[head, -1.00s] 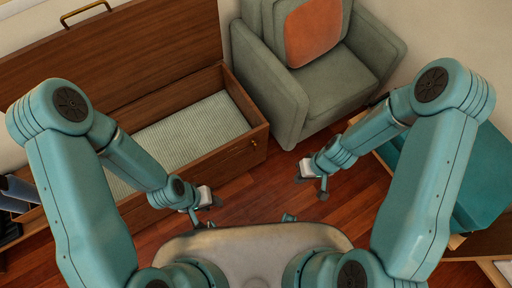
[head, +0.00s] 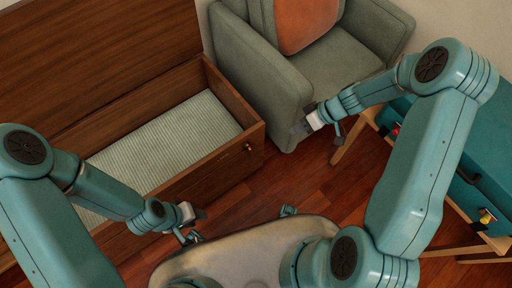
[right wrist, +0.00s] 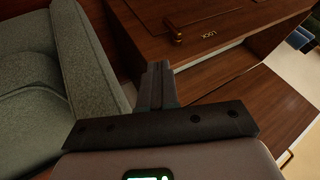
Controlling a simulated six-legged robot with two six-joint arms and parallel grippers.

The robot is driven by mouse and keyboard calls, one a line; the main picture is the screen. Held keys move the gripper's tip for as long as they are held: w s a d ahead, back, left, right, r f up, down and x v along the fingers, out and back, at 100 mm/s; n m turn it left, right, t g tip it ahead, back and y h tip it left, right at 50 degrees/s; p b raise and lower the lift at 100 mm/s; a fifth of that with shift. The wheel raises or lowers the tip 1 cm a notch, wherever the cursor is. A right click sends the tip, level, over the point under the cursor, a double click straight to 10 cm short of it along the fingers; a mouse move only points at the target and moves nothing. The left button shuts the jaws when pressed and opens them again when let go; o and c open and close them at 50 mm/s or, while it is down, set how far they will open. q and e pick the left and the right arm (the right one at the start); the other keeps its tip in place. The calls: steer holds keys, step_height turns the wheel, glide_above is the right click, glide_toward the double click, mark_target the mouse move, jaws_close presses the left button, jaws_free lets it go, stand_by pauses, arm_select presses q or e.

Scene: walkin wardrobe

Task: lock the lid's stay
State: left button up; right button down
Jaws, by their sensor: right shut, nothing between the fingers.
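The wooden chest (head: 205,175) stands open at the left of the head view, its lid (head: 100,55) raised behind it. In the right wrist view, a small wooden lever (right wrist: 175,28) sits on a wooden panel beside lettering that seems to read LOCK (right wrist: 210,36). I cannot clearly make out the stay itself. My right gripper (head: 300,129) is shut and empty, in front of the armchair; its closed fingers (right wrist: 157,85) point toward the wood, apart from the lever. My left gripper (head: 198,214) is in front of the chest; its jaw gap is unclear.
A grey-green armchair (head: 335,75) with an orange cushion (head: 307,20) stands right of the chest, close to my right gripper. A teal case (head: 480,150) on a wooden stand is at the right. Red wooden floor (head: 270,185) lies free between.

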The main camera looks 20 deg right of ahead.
mark_target(249, 150)
steer(key=shift+f, duration=0.1)
steer(key=b+x, duration=0.5)
steer(key=x, duration=1.5)
steer(key=shift+d, duration=0.1)
